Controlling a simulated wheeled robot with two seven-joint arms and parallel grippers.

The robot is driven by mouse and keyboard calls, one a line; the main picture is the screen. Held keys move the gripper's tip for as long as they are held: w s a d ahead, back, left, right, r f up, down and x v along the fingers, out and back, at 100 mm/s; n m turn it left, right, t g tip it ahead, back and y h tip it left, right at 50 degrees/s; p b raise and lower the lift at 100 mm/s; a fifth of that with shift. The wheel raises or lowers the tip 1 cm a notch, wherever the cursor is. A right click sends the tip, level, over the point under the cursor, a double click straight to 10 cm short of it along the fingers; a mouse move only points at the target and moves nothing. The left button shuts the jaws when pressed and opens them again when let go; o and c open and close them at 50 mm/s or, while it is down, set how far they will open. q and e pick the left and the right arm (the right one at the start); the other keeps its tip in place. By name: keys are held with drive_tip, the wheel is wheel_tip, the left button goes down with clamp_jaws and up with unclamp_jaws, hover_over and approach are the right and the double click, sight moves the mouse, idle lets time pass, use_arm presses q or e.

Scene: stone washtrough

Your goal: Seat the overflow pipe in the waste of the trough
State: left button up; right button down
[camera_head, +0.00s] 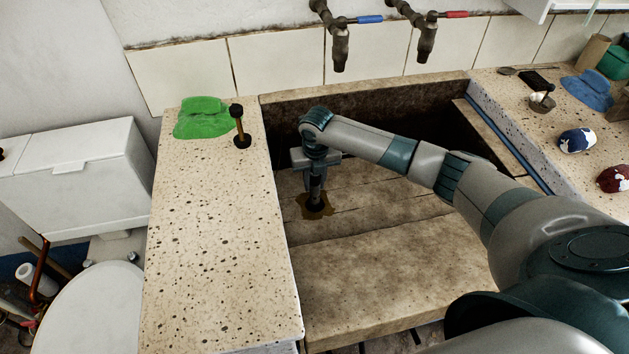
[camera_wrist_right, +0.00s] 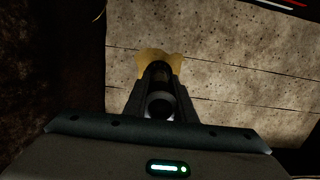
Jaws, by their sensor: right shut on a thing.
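The stone trough (camera_head: 400,268) has a dark waste hole (camera_head: 315,205) in its floor with a yellow-brown patch around it. My right gripper (camera_head: 316,186) points down over the waste, close above the floor. It is shut on a dark upright pipe, the overflow pipe (camera_wrist_right: 159,103), whose round end shows between the fingers in the right wrist view. The yellow-brown patch (camera_wrist_right: 146,60) shows just beyond it. The pipe's lower end is at or just above the waste; I cannot tell whether it is inside. My left gripper is out of view.
A speckled ledge (camera_head: 215,240) on the left bears a green cloth (camera_head: 203,118) and a black-and-brass upright piece (camera_head: 240,126). Two taps (camera_head: 340,45) hang over the trough's back. The right ledge holds a blue cloth (camera_head: 588,90) and several small things.

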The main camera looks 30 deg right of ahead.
drive_tip(key=shift+f+b, duration=0.35)
drive_tip(key=shift+f, duration=0.45)
idle(0.4)
drive_tip(key=c, duration=0.6)
unclamp_jaws()
